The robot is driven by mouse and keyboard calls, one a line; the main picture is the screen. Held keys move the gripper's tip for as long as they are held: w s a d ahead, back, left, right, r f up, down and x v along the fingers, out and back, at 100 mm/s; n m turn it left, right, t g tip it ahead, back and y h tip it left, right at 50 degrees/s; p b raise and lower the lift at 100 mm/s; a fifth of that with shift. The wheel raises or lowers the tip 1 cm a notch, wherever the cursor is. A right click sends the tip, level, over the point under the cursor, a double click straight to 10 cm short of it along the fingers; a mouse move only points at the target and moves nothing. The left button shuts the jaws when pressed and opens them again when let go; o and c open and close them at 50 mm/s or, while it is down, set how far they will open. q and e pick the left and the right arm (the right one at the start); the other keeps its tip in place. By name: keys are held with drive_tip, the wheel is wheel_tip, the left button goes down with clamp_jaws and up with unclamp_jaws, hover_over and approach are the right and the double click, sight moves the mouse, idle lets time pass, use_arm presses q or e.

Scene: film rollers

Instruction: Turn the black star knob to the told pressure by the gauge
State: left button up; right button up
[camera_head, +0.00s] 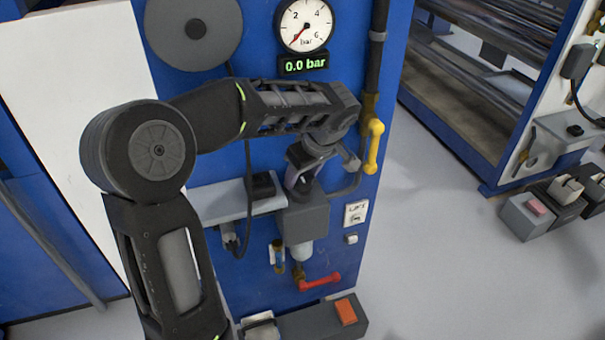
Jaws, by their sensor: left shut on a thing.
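The round white pressure gauge (304,25) is at the top of the blue panel, its red needle pointing to the lower left. The display (304,64) under it reads 0.0 bar in green. My left arm reaches across the panel, and my left gripper (301,187) points down at the top of the grey regulator body (303,218). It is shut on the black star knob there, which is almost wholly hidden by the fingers. My right gripper is not in view.
A yellow valve handle (374,147) is right of my wrist on a dark vertical pipe. A red lever (320,282) is below the regulator. A grey shelf (222,204) is to its left. An orange pedal (346,312) is on the floor.

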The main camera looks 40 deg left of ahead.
use_arm(q)
drive_tip(key=shift+f+m+t+b, duration=0.1)
drive_tip(key=shift+m+t+b, duration=0.4)
drive_tip(key=shift+m+b, duration=0.65)
drive_tip(key=shift+s+m+t+h+b, duration=0.1)
drive_tip(key=shift+m+t+h+b, duration=0.3)
drive_tip(key=shift+m+b, duration=0.6)
drive_tip(key=m, duration=0.3)
drive_tip(key=shift+a+t+h, duration=0.1)
drive_tip(key=shift+t+h, duration=0.3)
drive_tip(key=shift+s+a+m+t+h+p, duration=0.15)
drive_tip(key=shift+m+h+p, duration=0.15)
drive_tip(key=shift+m, duration=0.85)
drive_tip(key=shift+w+d+m+t+h+p, duration=0.15)
drive_tip(key=shift+m+h, duration=0.25)
drive_tip(key=shift+m, duration=0.7)
drive_tip(key=shift+s+a, duration=0.1)
drive_tip(key=o, duration=1.1)
